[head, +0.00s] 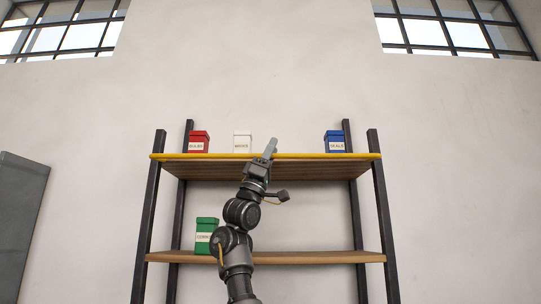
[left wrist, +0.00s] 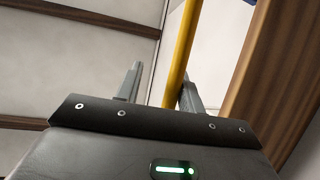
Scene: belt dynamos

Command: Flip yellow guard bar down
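The yellow guard bar (head: 325,155) runs level along the front edge of the upper shelf, in front of the boxes there. My left gripper (head: 270,147) reaches up from below to the middle of the bar. In the left wrist view the bar (left wrist: 183,45) passes between the two spread fingers of the left gripper (left wrist: 160,85). The bar lies close to the right finger, with a clear gap to the left finger. I cannot tell whether it touches the right finger. My right gripper is not in view.
On the upper shelf (head: 310,170) stand a red box (head: 199,144), a white box (head: 243,146) and a blue box (head: 335,145). A green box (head: 207,230) stands on the lower shelf (head: 330,257). Dark posts (head: 152,205) frame the rack. A grey panel (head: 20,215) is at far left.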

